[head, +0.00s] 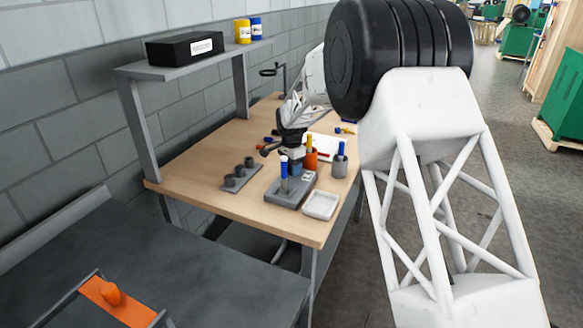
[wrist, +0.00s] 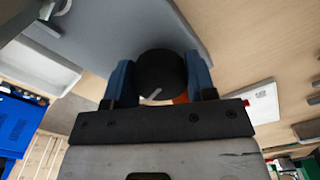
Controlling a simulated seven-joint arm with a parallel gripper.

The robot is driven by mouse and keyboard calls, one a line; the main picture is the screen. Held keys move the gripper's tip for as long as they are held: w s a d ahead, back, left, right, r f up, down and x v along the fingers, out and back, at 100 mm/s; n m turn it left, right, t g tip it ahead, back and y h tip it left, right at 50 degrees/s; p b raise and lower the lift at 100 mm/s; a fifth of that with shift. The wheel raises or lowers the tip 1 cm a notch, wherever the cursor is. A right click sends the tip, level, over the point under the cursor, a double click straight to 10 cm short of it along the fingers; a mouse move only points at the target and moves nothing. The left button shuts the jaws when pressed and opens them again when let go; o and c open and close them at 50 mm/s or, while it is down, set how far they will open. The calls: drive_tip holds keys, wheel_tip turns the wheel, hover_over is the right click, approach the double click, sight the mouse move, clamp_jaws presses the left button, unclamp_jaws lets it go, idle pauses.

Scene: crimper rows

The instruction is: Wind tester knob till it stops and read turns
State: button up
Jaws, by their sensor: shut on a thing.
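The tester knob (wrist: 160,72) is round and black with a pale pointer line, seen in the wrist view. The blue fingers of my gripper (wrist: 160,88) stand on either side of it and are shut on it. The line points to the lower left of the knob in that view. In the head view my gripper (head: 292,163) is over the grey tester base (head: 277,198) on the bench, and the knob cannot be made out there. A small pale panel (head: 308,177) sits on the tester; its reading is too small to tell.
A white tray (head: 320,206) lies right of the tester. An orange cup (head: 310,160) and a grey cup (head: 340,168) with handled tools stand behind it. A grey rack (head: 236,186) with dark cylinders is to the left. The bench front left is clear.

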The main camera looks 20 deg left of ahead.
drive_tip(key=shift+m, duration=0.3)
drive_tip(key=m, duration=1.1)
drive_tip(key=shift+m, duration=2.2)
drive_tip(key=o, duration=0.9)
drive_tip(key=shift+o, duration=0.2)
